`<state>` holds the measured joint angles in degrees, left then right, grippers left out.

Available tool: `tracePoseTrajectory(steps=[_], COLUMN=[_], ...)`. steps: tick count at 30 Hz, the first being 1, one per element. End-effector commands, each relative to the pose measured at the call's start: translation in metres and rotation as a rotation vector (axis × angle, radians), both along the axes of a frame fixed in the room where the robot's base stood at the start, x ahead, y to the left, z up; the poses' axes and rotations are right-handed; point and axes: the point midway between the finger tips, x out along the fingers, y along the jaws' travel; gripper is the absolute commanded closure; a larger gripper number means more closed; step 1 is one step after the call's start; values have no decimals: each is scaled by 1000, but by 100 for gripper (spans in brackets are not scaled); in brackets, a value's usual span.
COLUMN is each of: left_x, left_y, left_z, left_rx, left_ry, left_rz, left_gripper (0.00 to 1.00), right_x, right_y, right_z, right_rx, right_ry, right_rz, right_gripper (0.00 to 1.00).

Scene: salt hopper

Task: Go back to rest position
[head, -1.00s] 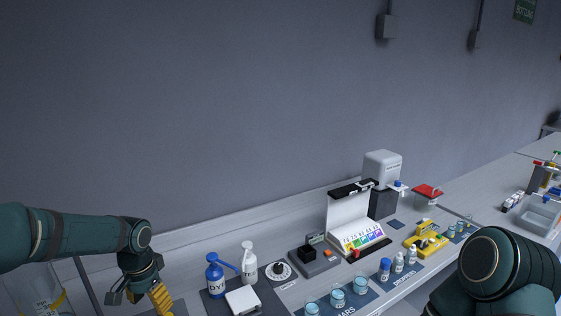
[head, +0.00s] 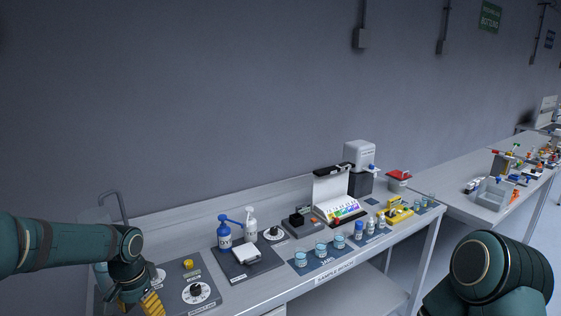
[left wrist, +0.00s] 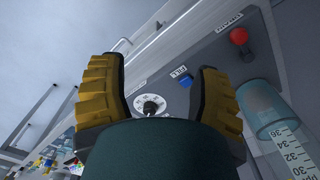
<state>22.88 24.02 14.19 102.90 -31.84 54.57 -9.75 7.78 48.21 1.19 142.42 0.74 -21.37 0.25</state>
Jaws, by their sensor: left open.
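My left gripper (head: 150,304) hangs at the lower left in the head view, its yellow fingers pointing down over the left end of the bench. In the left wrist view its two yellow-and-black fingers (left wrist: 160,92) are spread apart with nothing between them. A round dial (left wrist: 150,105) shows beyond the gap, on a grey panel. My right arm shows at the lower right of the head view, but its gripper is out of view.
A grey panel (head: 212,298) with a dial and yellow knob is near the left gripper. A red button (left wrist: 239,37), blue button (left wrist: 186,81) and graduated clear cylinder (left wrist: 262,105) are close in the wrist view. Bottles (head: 224,233) and jars (head: 300,259) stand farther right. The aisle beyond is clear.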

Motion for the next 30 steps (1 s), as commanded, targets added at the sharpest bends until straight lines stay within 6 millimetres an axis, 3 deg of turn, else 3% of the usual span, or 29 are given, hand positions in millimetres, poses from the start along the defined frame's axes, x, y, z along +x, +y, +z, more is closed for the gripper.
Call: tracePoseTrajectory(steps=[8, 12, 16, 21, 24, 30], left_x=[-20, -52, -92, -138, -155, -164], left_y=[-99, -156, -196, -217, -219, -219], left_z=[-106, -165, -211, -248, -258, -262], left_rx=[-220, -332, -393, -395, -380, -368], left_ry=[-31, -41, -46, -63, -74, -87], left_rz=[46, 139, 263, 405, 454, 488], left_gripper=[36, 36, 36, 36, 36, 36], right_x=[-1, -3, -4, -5, -6, -6], right_y=[1, 1, 2, 2, 2, 2], right_z=[-14, -23, -32, -39, -42, -42], right_rx=[-1, 0, -1, -1, -1, -1], right_ry=[4, 7, 11, 14, 14, 15], right_rz=[2, 5, 8, 10, 10, 12], right_gripper=[53, 53, 53, 53, 53, 53])
